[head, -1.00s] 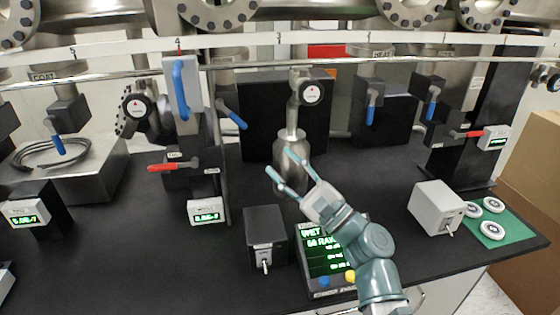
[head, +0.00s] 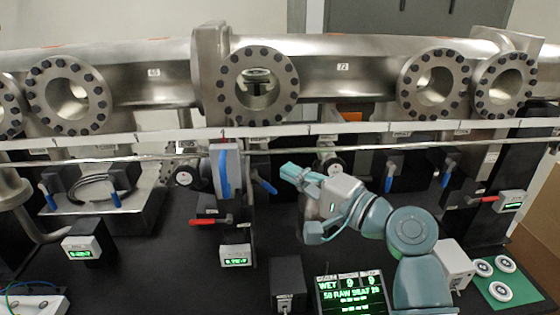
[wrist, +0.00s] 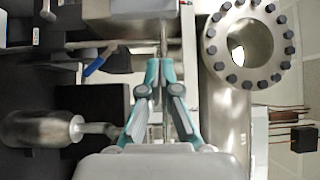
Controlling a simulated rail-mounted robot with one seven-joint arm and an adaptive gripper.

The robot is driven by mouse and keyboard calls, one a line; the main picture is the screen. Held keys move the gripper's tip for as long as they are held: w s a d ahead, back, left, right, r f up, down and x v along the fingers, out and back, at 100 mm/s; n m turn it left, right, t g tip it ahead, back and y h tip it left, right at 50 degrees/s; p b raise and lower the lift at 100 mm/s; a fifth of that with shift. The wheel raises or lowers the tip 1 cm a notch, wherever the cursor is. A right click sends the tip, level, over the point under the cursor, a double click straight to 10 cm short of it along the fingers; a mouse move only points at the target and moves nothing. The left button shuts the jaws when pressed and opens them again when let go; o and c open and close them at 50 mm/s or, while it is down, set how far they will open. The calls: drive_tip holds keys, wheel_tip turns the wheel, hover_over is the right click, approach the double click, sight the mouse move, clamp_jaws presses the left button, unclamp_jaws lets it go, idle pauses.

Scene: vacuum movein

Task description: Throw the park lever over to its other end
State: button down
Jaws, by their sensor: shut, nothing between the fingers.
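My gripper (head: 288,170) is shut and empty, raised in front of the pipework. It is right of the nearby blue-handled lever (head: 264,186), apart from it in the head view; the wrist view shows a blue lever (wrist: 99,62) left of the fingertips (wrist: 160,65). A tall grey block with a big blue handle (head: 223,172) stands further left. A red-handled lever (head: 210,220) sits below it, pointing left. Another red lever (head: 482,200) is at the far right. Lever labels are too small to read, so I cannot tell which is the park lever.
Thin rails (head: 130,157) run across in front of the flanged pipes. A silver bottle (wrist: 40,129) stands below the gripper. A lit display (head: 350,295) and small switch boxes (head: 288,280) stand on the black bench. White discs (head: 503,265) lie on a green mat at right.

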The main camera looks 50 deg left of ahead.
sight(264, 183)
drive_tip(key=w+d+f+n+t+h, duration=0.2)
drive_tip(key=w+f+n+t+h, duration=0.2)
drive_tip(key=w+t, duration=0.1)
drive_tip(key=s+f+p+x, duration=0.1)
drive_tip(key=p+x, duration=0.4)
drive_tip(key=x, duration=0.7)
drive_tip(key=shift+s+f, duration=0.45)
drive_tip(key=shift+s, duration=0.2)
drive_tip(key=shift+a, duration=0.15)
